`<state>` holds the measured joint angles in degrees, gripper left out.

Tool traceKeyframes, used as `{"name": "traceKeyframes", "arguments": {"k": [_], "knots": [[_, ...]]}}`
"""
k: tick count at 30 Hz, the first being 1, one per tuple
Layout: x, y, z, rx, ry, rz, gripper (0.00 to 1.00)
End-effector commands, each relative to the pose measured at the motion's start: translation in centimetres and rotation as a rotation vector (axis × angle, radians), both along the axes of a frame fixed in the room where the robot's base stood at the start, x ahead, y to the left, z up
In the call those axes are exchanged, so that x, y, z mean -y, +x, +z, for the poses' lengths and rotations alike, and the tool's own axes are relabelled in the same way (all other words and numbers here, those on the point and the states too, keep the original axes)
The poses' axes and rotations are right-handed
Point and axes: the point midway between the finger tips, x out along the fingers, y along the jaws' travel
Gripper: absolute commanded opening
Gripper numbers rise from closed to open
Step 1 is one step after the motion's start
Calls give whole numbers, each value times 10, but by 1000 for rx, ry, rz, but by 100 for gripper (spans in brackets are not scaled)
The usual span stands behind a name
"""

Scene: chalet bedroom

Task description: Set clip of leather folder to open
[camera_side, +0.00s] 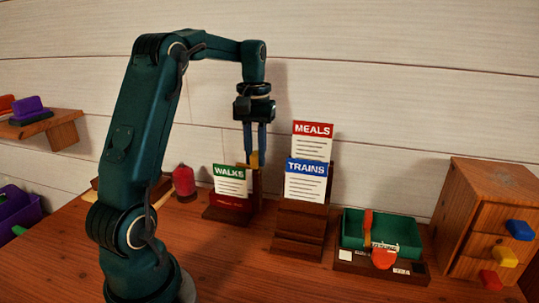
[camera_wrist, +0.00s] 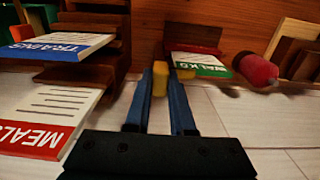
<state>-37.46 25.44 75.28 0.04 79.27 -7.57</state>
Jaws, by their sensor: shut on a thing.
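My gripper (camera_side: 255,150) points down behind the green-headed WALKS card (camera_side: 230,177), with its fingers shut on a small yellow piece (camera_side: 254,159). The wrist view shows the yellow piece (camera_wrist: 160,78) at the fingertips, partly hidden by the fingers. I take this piece to be the clip, but its setting cannot be read. The WALKS card (camera_wrist: 200,63) stands against a dark red piece (camera_side: 230,203), which may be the leather folder, on a brown wooden stand (camera_side: 212,214).
A tiered wooden stand (camera_side: 298,232) with MEALS (camera_side: 312,138) and TRAINS (camera_side: 306,178) cards is close on the right. Farther right are a green tray (camera_side: 402,226) and a drawer cabinet (camera_side: 487,211). A red bottle-like object (camera_side: 184,181) stands left of the WALKS card.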

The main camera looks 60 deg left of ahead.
Motion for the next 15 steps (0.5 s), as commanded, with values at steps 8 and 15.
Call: {"name": "traceKeyframes", "arguments": {"k": [8, 15], "knots": [[23, 24, 1, 4, 1, -6, 0], [29, 30, 1, 6, -1, -1, 0]]}}
